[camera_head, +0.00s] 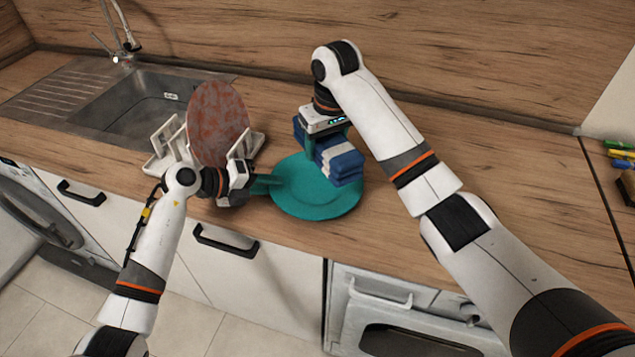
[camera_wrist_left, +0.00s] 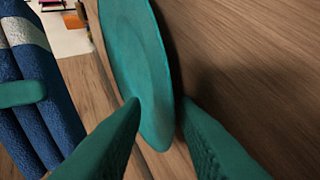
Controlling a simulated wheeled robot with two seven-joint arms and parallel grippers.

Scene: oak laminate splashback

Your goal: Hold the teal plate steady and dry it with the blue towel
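The teal plate (camera_head: 315,195) is at the counter's front edge, and it also shows in the left wrist view (camera_wrist_left: 135,60). My left gripper (camera_head: 265,184) is at its left rim. In the left wrist view the fingers (camera_wrist_left: 161,104) are apart, one on each side of the rim, with a sliver of wood showing between the plate and the right finger. My right gripper (camera_head: 327,145) is shut on the folded blue towel (camera_head: 343,166), which has white stripes. The towel is over the plate's far right part; I cannot tell whether it touches the plate.
A white dish rack (camera_head: 163,157) holding a mottled reddish plate (camera_head: 217,122) stands left of the teal plate. A sink (camera_head: 140,108) with a tap is behind it. Marker-like coloured items (camera_head: 622,153) lie at the far right. The counter behind my right arm is clear.

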